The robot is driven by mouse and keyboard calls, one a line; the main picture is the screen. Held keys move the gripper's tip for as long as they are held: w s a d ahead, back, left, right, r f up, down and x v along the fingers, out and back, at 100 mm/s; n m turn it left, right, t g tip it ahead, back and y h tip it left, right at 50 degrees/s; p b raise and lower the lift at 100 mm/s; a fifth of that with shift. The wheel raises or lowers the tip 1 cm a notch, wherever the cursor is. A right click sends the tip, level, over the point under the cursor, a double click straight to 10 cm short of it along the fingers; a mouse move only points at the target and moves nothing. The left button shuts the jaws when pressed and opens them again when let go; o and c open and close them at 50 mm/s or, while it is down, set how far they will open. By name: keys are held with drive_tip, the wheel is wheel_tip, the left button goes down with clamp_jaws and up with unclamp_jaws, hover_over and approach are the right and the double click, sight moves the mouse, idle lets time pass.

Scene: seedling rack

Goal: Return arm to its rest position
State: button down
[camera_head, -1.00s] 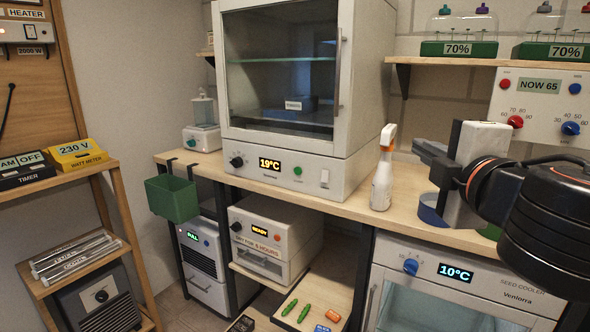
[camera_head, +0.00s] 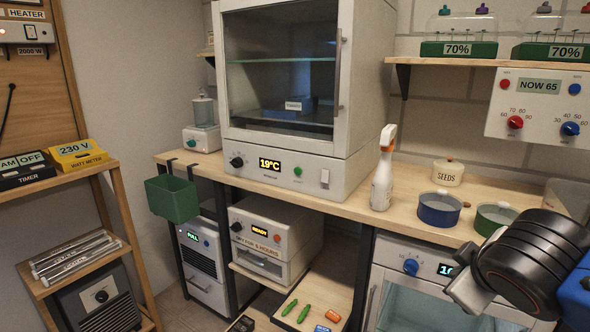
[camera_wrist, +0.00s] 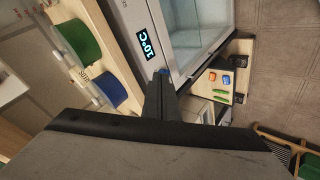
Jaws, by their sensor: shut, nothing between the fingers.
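My gripper (camera_wrist: 161,82) shows in the wrist view as dark fingers closed together, with nothing between them. In the head view my arm is at the lower right, in front of the seed cooler (camera_head: 455,300). The wrist view shows the cooler's 10°C display (camera_wrist: 146,42) just beyond the fingers.
A blue pot (camera_head: 439,213), a green pot (camera_head: 490,219), a SEEDS jar (camera_head: 447,174) and a spray bottle (camera_head: 382,180) stand on the worktop (camera_head: 340,205). An open drawer tray (camera_head: 335,288) with small green and coloured items juts out below, left of the cooler.

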drive_tip(key=s+a+f+m+g+y, duration=0.1)
drive_tip(key=s+f+m+g, duration=0.1)
drive_tip(key=f, duration=0.3)
drive_tip(key=s+a+f+m+g+y, duration=0.1)
drive_tip(key=s+f+m+g+y, duration=0.1)
drive_tip(key=s+f+m, duration=0.2)
drive_tip(key=shift+f+m, duration=0.6)
drive_tip(key=shift+f, duration=0.25)
drive_tip(key=c, duration=2.4)
unclamp_jaws()
drive_tip(key=shift+s, duration=0.1)
drive_tip(key=shift+c, duration=0.2)
